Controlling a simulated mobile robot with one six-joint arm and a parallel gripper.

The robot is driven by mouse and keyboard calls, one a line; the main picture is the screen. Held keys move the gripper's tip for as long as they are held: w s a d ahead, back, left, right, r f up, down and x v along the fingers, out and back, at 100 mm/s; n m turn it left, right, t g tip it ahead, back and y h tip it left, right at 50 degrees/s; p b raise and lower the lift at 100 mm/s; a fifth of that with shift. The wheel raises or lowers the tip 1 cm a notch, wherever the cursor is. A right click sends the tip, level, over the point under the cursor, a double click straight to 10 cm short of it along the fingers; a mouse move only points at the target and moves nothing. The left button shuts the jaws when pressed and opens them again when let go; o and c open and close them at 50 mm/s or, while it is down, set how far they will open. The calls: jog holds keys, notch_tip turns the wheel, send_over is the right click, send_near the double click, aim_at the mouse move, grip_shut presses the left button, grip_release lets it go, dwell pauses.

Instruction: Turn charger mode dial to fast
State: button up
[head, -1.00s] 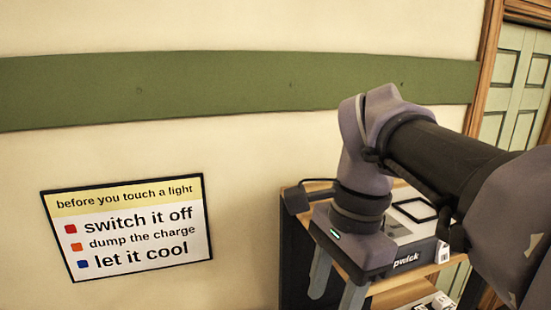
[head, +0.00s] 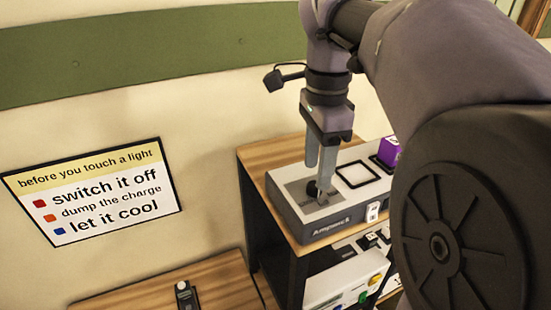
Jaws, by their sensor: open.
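The charger (head: 340,214), a grey box lettered "Ampwick" on its front, stands on the wooden top of a shelf unit. A black dial (head: 312,188) sits in a grey recessed panel at the left of its top face. My gripper (head: 320,178) points down over that panel with its grey fingers close to the dial. The jaws are open. The fingers partly cover the dial, so I cannot tell its setting, or whether they touch it or stand around it.
A purple block (head: 388,151) sits on the charger's right part, behind a black square outline (head: 357,174). A white device with coloured buttons (head: 345,281) is on the shelf below. A lower wooden surface (head: 232,284) holds a small dark device (head: 186,296). A sign (head: 95,191) hangs on the wall.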

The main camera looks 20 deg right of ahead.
aim_at(314, 184)
jog(key=shift+a+f, duration=0.25)
jog(key=shift+f, duration=1)
jog(key=shift+d+f, duration=0.2)
jog(key=shift+f, duration=0.15)
jog(key=shift+a, duration=0.1)
grip_shut()
jog(key=n+p, duration=0.2)
jog(key=n, duration=0.1)
jog(key=shift+r, duration=0.15)
jog(key=n+p, duration=0.1)
jog(key=n, duration=0.2)
jog(key=shift+p, duration=0.3)
jog(key=n+p, duration=0.3)
jog(key=n, duration=0.2)
jog(key=shift+n, duration=0.3)
